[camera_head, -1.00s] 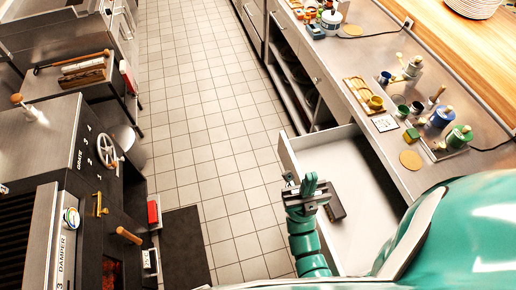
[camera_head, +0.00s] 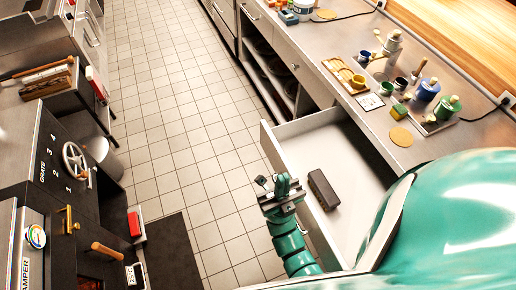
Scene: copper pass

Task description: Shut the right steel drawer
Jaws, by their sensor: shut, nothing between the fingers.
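The right steel drawer (camera_head: 345,150) is pulled out from under the steel counter on the right. Its inside is pale, and its front panel (camera_head: 271,148) faces the aisle. A dark block (camera_head: 323,189) lies in it. My gripper (camera_head: 279,183), on my green arm, is shut and empty. It shows in front of the drawer, near the front panel, left of the dark block. I cannot tell whether it touches the panel. The lower part of the drawer front is hidden behind my arm.
The counter (camera_head: 440,80) holds cups, canisters (camera_head: 427,89), a wooden tray (camera_head: 345,77) and a round cork mat (camera_head: 400,136). A stove with a handwheel (camera_head: 74,160) stands on the left. A dark floor mat (camera_head: 170,258) lies beside it. The tiled aisle (camera_head: 180,120) is clear.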

